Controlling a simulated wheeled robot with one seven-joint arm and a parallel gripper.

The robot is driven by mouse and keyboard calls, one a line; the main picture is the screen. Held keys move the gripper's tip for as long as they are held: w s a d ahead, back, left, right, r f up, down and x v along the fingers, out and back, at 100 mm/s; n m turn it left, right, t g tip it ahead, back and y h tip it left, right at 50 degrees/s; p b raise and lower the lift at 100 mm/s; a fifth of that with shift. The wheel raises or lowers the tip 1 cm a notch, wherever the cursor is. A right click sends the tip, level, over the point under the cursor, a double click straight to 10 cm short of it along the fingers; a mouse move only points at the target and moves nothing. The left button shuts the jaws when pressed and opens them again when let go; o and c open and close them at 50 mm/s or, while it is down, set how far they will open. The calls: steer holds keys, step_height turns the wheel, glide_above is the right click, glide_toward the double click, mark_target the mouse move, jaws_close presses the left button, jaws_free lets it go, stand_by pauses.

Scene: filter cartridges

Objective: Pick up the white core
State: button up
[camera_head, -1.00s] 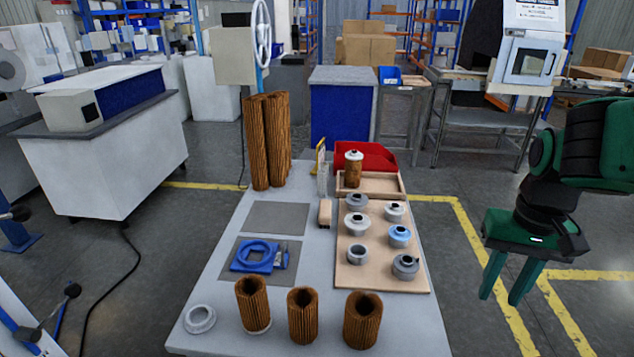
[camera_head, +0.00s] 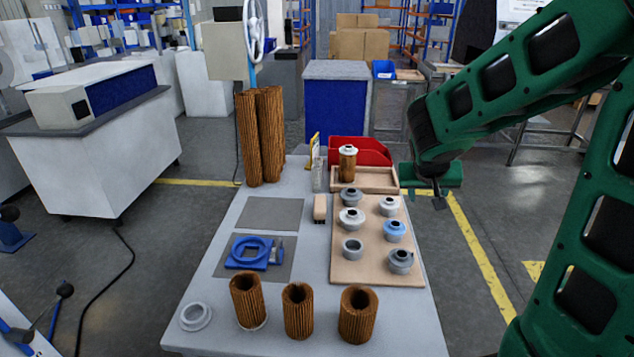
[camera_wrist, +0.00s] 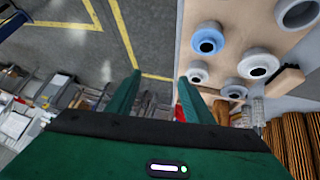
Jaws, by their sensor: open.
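A slim, pale upright cylinder (camera_head: 317,175) at the back of the table looks like the white core; it also shows near the lower right of the wrist view (camera_wrist: 257,110). White capped pieces (camera_head: 351,218) (camera_head: 389,206) stand on the wooden board (camera_head: 372,272), beside a blue one (camera_head: 395,231) and grey ones (camera_head: 400,261). My gripper (camera_head: 440,198) is at the right of the board, apart from everything. In the wrist view its fingers (camera_wrist: 160,80) are apart with nothing between them.
A wooden tray (camera_head: 385,181) holds a capped brown cartridge (camera_head: 347,165), with a red bin (camera_head: 362,149) behind. Tall brown cartridges (camera_head: 258,140) stand at the back left. Short brown sleeves (camera_head: 298,312) line the front. A blue fixture (camera_head: 250,252) lies on a grey mat.

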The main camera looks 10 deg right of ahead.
steer(key=w+a+f+n+t, duration=0.1)
steer(key=w+a+t, duration=0.1)
steer(key=w+a, duration=0.35)
steer(key=w+a+f+n+t, duration=0.1)
steer(key=w+a+t, duration=0.15)
steer(key=w, duration=0.55)
steer(key=n+t+y, duration=0.2)
steer(key=t+y, duration=0.1)
steer(key=t, duration=0.1)
glide_toward(316, 168)
steer(key=shift+x, duration=4.65)
jaws_close()
